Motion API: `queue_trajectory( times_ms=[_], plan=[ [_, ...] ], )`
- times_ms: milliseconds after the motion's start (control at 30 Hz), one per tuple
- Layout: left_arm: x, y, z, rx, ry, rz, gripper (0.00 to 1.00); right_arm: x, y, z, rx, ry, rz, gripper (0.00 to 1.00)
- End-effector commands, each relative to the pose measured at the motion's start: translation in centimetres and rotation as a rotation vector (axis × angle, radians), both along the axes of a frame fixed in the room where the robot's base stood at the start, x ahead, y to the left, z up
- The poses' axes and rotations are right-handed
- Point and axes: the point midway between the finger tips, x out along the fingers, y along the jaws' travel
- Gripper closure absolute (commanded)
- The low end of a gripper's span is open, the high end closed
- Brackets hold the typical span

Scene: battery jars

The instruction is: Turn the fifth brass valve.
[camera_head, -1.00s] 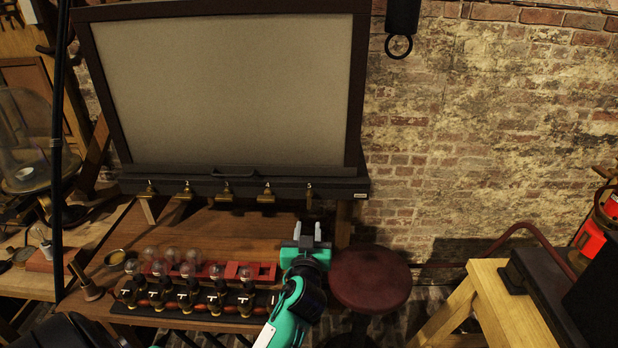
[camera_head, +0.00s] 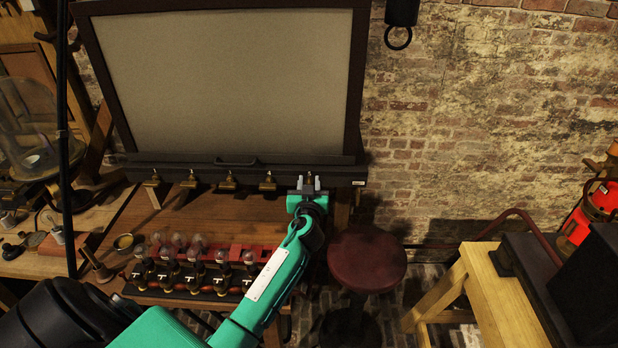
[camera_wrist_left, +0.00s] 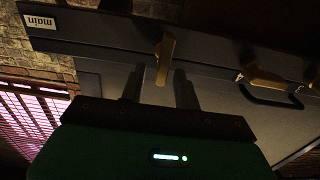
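Several brass valves hang in a row under the dark ledge (camera_head: 250,174) of the large framed panel. The fifth valve (camera_head: 309,180) is the rightmost. My left gripper (camera_head: 308,186) is raised to it from below, with a finger on each side. In the left wrist view the fifth valve's handle (camera_wrist_left: 166,58) points down, and its lower end sits between the open fingertips (camera_wrist_left: 158,78). Gaps show on both sides of it. The fourth valve (camera_head: 267,182) is to its left and hangs clear. My right gripper is out of view.
A wooden bench (camera_head: 215,215) lies below the ledge. A row of glass-topped jars (camera_head: 195,272) stands on it, left of my arm. A dark red round stool (camera_head: 367,260) is right of my arm. Brick wall fills the right, with a wooden stand (camera_head: 490,300) before it.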

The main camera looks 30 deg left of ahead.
Motion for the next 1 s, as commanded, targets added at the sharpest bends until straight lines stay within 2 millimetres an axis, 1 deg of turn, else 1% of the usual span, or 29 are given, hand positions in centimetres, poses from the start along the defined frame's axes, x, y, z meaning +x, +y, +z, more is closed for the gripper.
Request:
queue_trajectory(
  times_ms=[133, 433, 467, 500, 600, 1000],
  plan=[
    [0.66, 0.39, 0.09, 0.001, -0.001, -0.001, 0.68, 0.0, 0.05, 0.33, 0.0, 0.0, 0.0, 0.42],
    [0.76, 0.47, -0.02, 0.0, 0.0, -0.001, 0.68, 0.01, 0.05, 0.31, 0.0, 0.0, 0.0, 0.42],
    [0.76, 0.47, -0.02, 0.0, 0.0, -0.001, 0.74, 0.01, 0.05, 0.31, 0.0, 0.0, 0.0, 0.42],
    [0.75, 0.46, -0.01, 0.0, 0.0, -0.001, 0.82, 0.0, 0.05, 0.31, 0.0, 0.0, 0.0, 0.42],
    [0.74, 0.45, -0.01, 0.0, 0.0, 0.0, 1.0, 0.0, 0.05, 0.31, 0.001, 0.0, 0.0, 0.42],
    [0.79, 0.34, -0.13, 0.036, 0.022, -0.001, 1.0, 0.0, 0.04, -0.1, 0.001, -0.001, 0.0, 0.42]
  ],
)
